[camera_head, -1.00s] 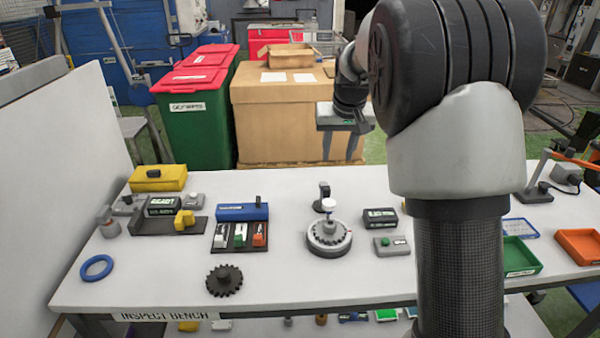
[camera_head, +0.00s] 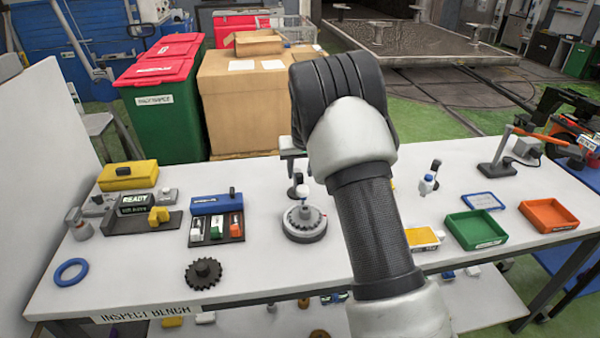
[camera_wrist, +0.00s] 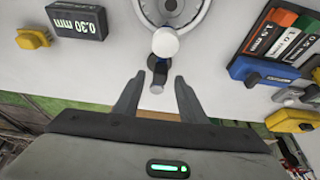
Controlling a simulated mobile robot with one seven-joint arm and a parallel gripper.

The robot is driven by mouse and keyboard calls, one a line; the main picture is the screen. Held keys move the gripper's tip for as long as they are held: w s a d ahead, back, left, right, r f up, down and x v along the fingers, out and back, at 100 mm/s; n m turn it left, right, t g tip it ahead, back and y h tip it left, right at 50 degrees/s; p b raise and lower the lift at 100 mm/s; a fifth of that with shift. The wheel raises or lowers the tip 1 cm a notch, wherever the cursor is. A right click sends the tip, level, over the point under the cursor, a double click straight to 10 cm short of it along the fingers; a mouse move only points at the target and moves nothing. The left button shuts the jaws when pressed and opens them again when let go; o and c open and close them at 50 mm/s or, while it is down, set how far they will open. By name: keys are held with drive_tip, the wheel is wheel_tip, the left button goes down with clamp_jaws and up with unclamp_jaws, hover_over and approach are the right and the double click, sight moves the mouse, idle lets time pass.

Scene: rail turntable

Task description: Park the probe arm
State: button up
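A round grey turntable (camera_head: 304,224) stands on the bench with a white-capped knob (camera_head: 302,191) over it. A small black post (camera_head: 296,180) at its far edge appears to be the probe arm's stand; I cannot clearly make out the arm itself. In the wrist view the turntable ring (camera_wrist: 203,16) is at the top, with the white cap (camera_wrist: 165,43) below it and the dark post (camera_wrist: 158,70) below that. My gripper (camera_wrist: 160,78) is open, its fingers on either side of the post's lower end, with no clear contact. In the head view my arm mostly hides it.
A blue block with coloured gauges (camera_head: 216,206) and a READY display unit (camera_head: 138,204) stand left. A black gear (camera_head: 203,273) and blue ring (camera_head: 71,272) lie in front. Green (camera_head: 478,231) and orange (camera_head: 549,216) trays stand right. A display block (camera_wrist: 78,22) reads 0.30 mm.

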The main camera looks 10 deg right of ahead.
drive_tip(key=shift+x, duration=0.9)
drive_tip(key=shift+c, duration=0.3)
clamp_jaws()
drive_tip(key=shift+d, duration=0.1)
